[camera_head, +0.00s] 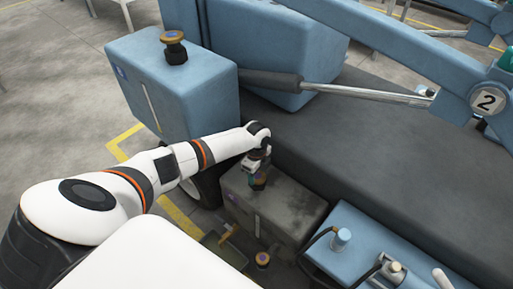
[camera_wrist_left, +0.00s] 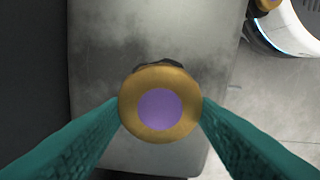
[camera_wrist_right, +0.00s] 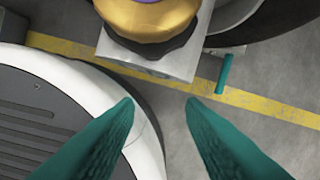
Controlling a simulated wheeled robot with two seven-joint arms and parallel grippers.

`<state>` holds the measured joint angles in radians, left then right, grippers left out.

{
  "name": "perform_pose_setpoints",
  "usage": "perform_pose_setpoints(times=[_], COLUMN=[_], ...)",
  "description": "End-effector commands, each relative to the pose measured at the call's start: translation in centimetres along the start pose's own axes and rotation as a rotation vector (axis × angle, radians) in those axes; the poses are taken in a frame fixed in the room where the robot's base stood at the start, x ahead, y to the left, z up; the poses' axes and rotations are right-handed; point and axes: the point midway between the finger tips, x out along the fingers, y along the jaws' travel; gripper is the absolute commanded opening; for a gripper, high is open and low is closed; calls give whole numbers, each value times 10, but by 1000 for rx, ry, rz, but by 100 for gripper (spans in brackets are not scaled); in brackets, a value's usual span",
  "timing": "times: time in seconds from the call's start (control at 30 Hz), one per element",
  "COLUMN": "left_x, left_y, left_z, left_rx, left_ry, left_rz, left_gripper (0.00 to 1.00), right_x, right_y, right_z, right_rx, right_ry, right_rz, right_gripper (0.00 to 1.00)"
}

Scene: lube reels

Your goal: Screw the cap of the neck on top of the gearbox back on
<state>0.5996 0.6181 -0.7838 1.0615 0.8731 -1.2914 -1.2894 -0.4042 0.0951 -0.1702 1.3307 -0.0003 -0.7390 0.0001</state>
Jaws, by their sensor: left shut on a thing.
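The gearbox (camera_head: 275,208) is a dark grey box beside the blue machine. My left gripper (camera_head: 259,178) is over its top. In the left wrist view, the left gripper (camera_wrist_left: 160,108) is shut on the gold cap (camera_wrist_left: 128,105) with a purple centre, one teal finger on each side. A dark edge of the neck (camera_wrist_left: 165,63) shows just behind the cap. The cap hides the rest, so I cannot tell whether it is seated. My right gripper (camera_wrist_right: 160,108) is open and empty in the right wrist view; it does not show in the head view.
Another gold cap (camera_head: 262,259) on a black neck sits low near the gearbox; it also shows in the right wrist view (camera_wrist_right: 150,20). A blue unit with hoses (camera_head: 340,240) stands right.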

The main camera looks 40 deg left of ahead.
Motion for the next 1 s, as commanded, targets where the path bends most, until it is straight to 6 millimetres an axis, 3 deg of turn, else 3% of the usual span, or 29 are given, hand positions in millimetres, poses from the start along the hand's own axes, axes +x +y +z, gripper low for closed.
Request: perform_pose_setpoints(times=[0.13, 0.17, 0.3, 0.5, 0.6, 1.0], left_x=[1, 1, 1, 0, 1, -3], left_y=[-2, -2, -1, -1, -1, 0], left_z=[0, 0, 0, 0, 0, 0], left_rx=[2, 1, 1, 0, 0, -1], left_ry=[0, 0, 0, 0, 0, -1], left_rz=[-5, -5, -4, -2, -2, -1], left_gripper=[28, 54, 77, 78, 93, 93], right_x=[-1, -1, -1, 0, 0, 3], right_y=[0, 0, -1, -1, -1, 1], right_z=[2, 2, 2, 0, -2, -10], right_rx=[0, 0, 1, 1, 1, 0], right_ry=[-4, -4, -4, 1, 5, 13], right_rz=[-1, -1, -1, -1, -1, 2], right_gripper=[36, 36, 36, 36, 36, 36])
